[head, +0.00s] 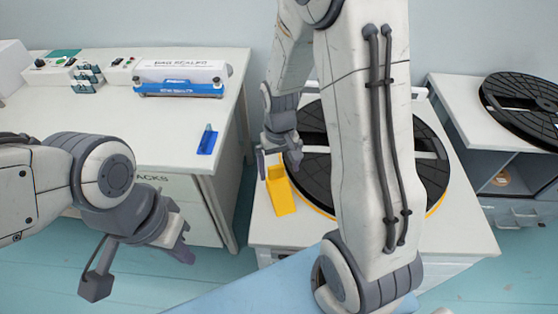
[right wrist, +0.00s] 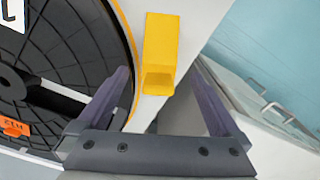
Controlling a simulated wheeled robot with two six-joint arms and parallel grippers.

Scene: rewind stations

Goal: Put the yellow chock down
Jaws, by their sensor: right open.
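The yellow chock (head: 281,193) sits on the white cabinet top, close beside the rim of the large black reel (head: 313,190). My right gripper (head: 276,165) is just above and behind it in the head view. In the right wrist view the chock (right wrist: 160,50) shows between and beyond the spread fingers of my right gripper (right wrist: 163,85), which is open and empty. I cannot tell whether the chock touches the reel. My left gripper (head: 138,270) has its fingers apart and holds nothing, low in front of the left bench.
The white cabinet top (head: 268,234) has bare room in front of the reel. A left bench (head: 180,120) holds a blue-and-white sealer (head: 180,80) and a small blue item (head: 207,140). Another black reel (head: 525,105) lies on a cabinet at right. My right forearm hides part of the middle reel.

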